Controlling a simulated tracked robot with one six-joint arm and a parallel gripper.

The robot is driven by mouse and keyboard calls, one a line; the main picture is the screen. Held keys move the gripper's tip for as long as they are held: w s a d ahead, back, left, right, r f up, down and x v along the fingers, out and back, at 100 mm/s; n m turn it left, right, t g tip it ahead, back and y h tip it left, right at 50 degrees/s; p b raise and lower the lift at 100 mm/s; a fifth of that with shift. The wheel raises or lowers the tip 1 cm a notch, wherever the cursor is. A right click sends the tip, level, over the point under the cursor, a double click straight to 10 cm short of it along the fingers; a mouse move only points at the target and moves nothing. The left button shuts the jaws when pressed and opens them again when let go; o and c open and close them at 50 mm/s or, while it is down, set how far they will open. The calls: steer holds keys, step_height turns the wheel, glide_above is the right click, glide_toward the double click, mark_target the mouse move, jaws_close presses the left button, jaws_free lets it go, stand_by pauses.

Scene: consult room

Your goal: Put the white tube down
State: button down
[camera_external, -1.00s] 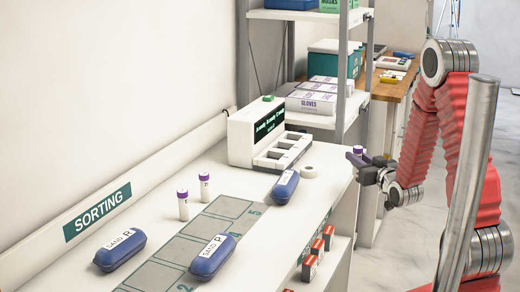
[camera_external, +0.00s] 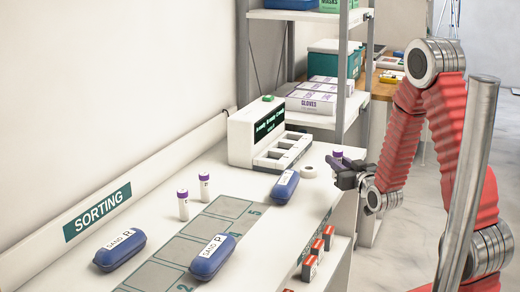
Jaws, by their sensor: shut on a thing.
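My gripper (camera_external: 347,171) is shut on a white tube, whose purple cap (camera_external: 337,154) shows above the jaws. The fingers hide most of the tube's body. The gripper is at the right edge of the white counter (camera_external: 270,225), close to the white tape roll. I cannot tell whether the tube touches the counter. Two other white tubes with purple caps, one on the left (camera_external: 183,204) and one on the right (camera_external: 204,187), stand upright beside the grey numbered mat (camera_external: 187,250).
A white device with a display and slots (camera_external: 265,140) stands at the back of the counter. The tape roll (camera_external: 309,171) and a blue case (camera_external: 285,186) lie before it. Two more blue cases (camera_external: 120,250) (camera_external: 213,256) lie in front. Small red-and-white boxes (camera_external: 317,248) line a lower ledge.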

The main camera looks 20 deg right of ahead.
steer(key=shift+d+f, duration=0.25)
steer(key=shift+d, duration=0.3)
steer(key=w+d+r+y, duration=0.1)
steer(key=w+d, duration=0.3)
steer(key=w, duration=0.4)
steer(key=w+d+r+n+y, duration=0.1)
steer(key=w+d+r, duration=0.1)
steer(key=w+d, duration=0.3)
steer(key=w+d+r+n+y, duration=0.1)
steer(key=w+d, duration=0.3)
steer(key=w, duration=0.6)
steer(key=shift+w+d+r, duration=0.3)
steer(key=shift+w+d, duration=0.05)
steer(key=shift+w, duration=0.05)
steer(key=shift+f, duration=2.5)
